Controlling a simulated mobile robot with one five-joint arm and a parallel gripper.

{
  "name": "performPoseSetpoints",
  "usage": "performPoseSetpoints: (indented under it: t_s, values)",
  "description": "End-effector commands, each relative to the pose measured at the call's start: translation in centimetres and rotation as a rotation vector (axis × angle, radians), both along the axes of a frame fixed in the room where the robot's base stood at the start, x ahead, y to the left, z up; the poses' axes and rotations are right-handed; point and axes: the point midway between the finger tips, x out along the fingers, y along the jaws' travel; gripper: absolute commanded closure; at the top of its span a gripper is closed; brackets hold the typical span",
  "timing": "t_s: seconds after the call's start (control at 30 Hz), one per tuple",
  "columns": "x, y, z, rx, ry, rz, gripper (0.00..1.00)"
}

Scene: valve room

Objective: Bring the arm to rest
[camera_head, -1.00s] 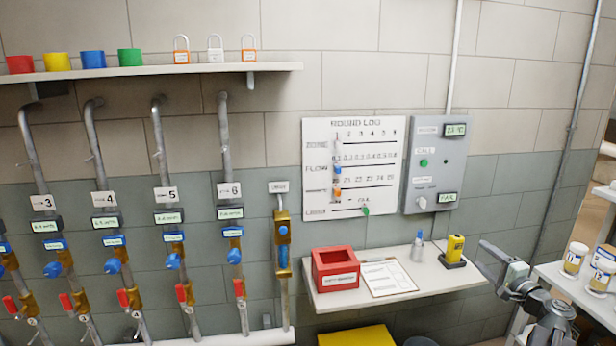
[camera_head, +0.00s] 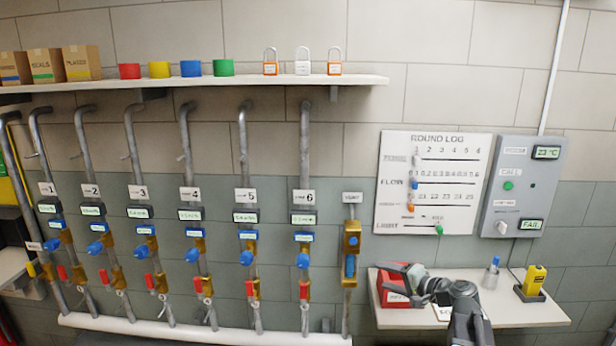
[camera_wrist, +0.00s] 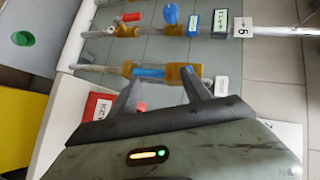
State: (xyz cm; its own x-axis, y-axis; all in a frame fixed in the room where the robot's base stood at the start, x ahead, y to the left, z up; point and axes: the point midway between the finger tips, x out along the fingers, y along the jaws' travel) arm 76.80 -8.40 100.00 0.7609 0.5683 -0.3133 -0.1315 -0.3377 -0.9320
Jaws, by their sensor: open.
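My gripper (camera_head: 388,280) shows at the lower right of the head view, in front of the red box (camera_head: 397,299) on the small shelf. It hides part of that box. In the wrist view my gripper (camera_wrist: 165,95) has its two fingers spread apart with nothing between them. Beyond the fingers lie the brass and blue fitting (camera_wrist: 150,73) and the line 6 pipe. My arm is bent, and its lower part runs off the bottom edge of the head view.
The small shelf (camera_head: 530,315) carries a yellow device (camera_head: 535,280) and a pen cup (camera_head: 490,277). A row of pipes with blue knobs and red handles fills the left wall. The round log board (camera_head: 432,182) and control panel (camera_head: 522,187) hang above the shelf.

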Motion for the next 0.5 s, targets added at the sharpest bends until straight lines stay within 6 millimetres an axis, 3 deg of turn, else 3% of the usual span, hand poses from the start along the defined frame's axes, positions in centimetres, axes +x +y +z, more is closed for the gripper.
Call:
performPoseSetpoints:
  t_s: [0.03,0.1,0.2,0.3,0.37,0.5]
  values:
    - [-0.8,4.5,-0.7,-0.061,0.034,0.083,0.44]
    - [-2.3,9.8,-2.6,-0.166,0.089,0.196,0.44]
    - [-5.6,15.7,-5.7,-0.342,0.174,0.356,0.44]
    - [-10.2,19.1,-9.1,-0.569,0.281,0.514,0.44]
    - [-12.6,18.9,-10.9,-0.703,0.352,0.576,0.44]
    - [-16.5,13.9,-13.4,-0.941,0.523,0.619,0.44]
